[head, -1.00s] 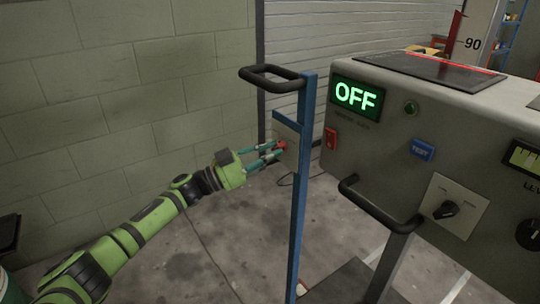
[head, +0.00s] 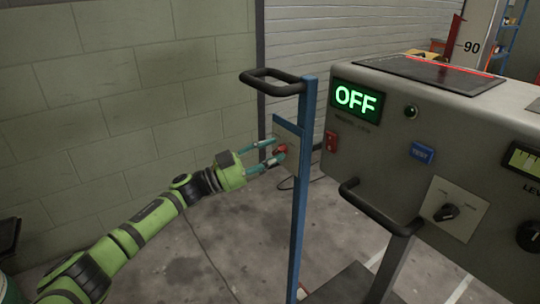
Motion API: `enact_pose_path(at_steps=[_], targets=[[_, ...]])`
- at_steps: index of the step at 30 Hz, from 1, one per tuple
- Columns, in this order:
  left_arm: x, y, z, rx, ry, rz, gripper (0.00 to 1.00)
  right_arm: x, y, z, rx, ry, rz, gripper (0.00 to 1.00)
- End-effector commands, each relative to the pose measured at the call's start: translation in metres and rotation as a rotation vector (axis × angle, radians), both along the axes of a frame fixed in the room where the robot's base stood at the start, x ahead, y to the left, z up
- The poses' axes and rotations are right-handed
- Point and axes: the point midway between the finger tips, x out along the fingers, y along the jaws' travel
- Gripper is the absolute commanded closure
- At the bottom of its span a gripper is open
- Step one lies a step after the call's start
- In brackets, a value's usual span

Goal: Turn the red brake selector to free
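The red brake selector (head: 281,149) is a small red knob on a pale plate (head: 287,133) fixed to the blue post (head: 300,190). My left gripper (head: 272,151) reaches it from the left. Its two teal fingers are spread apart, one above and one below the knob's left side, with a gap between them. The knob does not look gripped. Its exact pointing and any markings on the plate are too small to read. My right gripper is not in view.
A grey console (head: 400,150) stands at the right, with a green OFF display (head: 357,100), a red switch (head: 331,141), a blue TEST button (head: 422,152) and a black knob (head: 446,212). Black handles (head: 272,80) project from the post top and console. A block wall stands behind.

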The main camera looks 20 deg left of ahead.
Motion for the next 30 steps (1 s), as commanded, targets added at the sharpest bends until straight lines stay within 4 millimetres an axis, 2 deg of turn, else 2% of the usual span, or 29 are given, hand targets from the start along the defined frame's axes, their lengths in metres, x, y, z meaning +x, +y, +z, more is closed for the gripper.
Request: enact_pose_path(at_steps=[5, 8, 18, 22, 30], targets=[[-0.001, 0.003, -0.003, 0.002, 0.005, 0.002, 0.56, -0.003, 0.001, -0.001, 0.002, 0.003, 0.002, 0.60], [-0.007, 0.012, -0.007, 0.003, 0.006, 0.005, 0.56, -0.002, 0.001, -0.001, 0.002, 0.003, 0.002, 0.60], [-0.046, 0.067, -0.026, 0.003, 0.007, 0.002, 0.56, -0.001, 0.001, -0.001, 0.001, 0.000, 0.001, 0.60], [-0.058, 0.082, -0.030, 0.003, 0.004, 0.001, 0.56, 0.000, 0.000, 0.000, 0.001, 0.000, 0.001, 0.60], [-0.067, 0.094, -0.033, 0.001, 0.002, 0.000, 0.56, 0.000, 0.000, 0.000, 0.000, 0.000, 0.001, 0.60]])
